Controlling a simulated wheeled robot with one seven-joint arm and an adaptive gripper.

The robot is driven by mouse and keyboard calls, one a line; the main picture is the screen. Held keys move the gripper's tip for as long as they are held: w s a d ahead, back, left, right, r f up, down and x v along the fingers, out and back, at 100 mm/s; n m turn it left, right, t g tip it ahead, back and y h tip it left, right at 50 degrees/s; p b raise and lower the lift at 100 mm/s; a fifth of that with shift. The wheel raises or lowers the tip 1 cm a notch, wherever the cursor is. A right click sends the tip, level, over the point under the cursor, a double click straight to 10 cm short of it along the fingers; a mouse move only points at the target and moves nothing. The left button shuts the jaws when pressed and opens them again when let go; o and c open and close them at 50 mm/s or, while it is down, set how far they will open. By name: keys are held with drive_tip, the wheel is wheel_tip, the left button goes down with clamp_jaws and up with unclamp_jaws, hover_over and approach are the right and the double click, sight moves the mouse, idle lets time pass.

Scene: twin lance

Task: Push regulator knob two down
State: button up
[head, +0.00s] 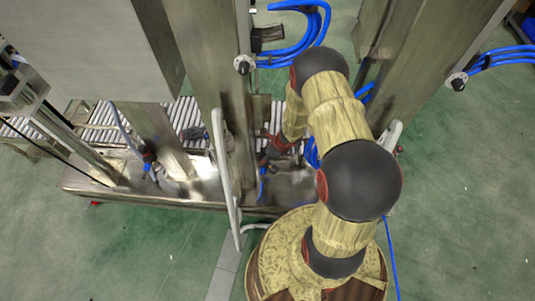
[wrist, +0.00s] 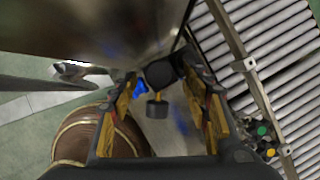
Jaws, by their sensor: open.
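My gripper (wrist: 161,70) is open in the wrist view, with a yellow-padded finger on each side. A dark round knob (wrist: 159,74) shows between the fingertips, with a grey cylindrical part (wrist: 157,108) below it in the picture. I cannot tell whether a finger touches the knob, or which number it bears. In the head view my gripper (head: 266,156) is small and partly hidden, low beside the metal post and above the steel base. The knob between the fingers cannot be made out there.
A metal post (head: 207,60) and a grey handrail (head: 226,180) stand close to my arm. A roller conveyor (wrist: 280,60) runs on the right of the wrist view, with coloured buttons (wrist: 262,130) near it. Blue hoses (head: 300,35) hang above. Green floor (head: 460,200) is open at right.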

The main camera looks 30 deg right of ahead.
drive_tip(key=v, duration=1.1)
drive_tip(key=shift+s+r, duration=0.2)
drive_tip(key=shift+r, duration=0.15)
drive_tip(key=s+a+r+n+g+y, duration=0.1)
drive_tip(key=s+a+r+n, duration=0.25)
drive_tip(key=r+n, duration=0.35)
drive_tip(key=s+a+r+n+g+y, duration=0.1)
drive_tip(key=s+a+r+n+y, duration=0.15)
drive_tip(key=a+r+n, duration=0.45)
drive_tip(key=s+r+n+t+h, duration=0.1)
drive_tip(key=s+r+n+h, duration=0.1)
drive_tip(key=r+n, duration=0.3)
drive_tip(key=s+a+r+n+t+h, duration=0.1)
drive_tip(key=s+r+n, duration=0.4)
drive_tip(key=r, duration=0.9)
drive_tip(key=s+a+r+n+t+h, duration=0.1)
drive_tip(key=s+r+n+h, duration=0.1)
drive_tip(key=r+n, duration=0.4)
wheel_tip(320, 180, up, 3)
drive_tip(key=shift+s+r+t+h, duration=0.2)
drive_tip(key=shift+s+t+h, duration=0.2)
drive_tip(key=shift+s, duration=0.25)
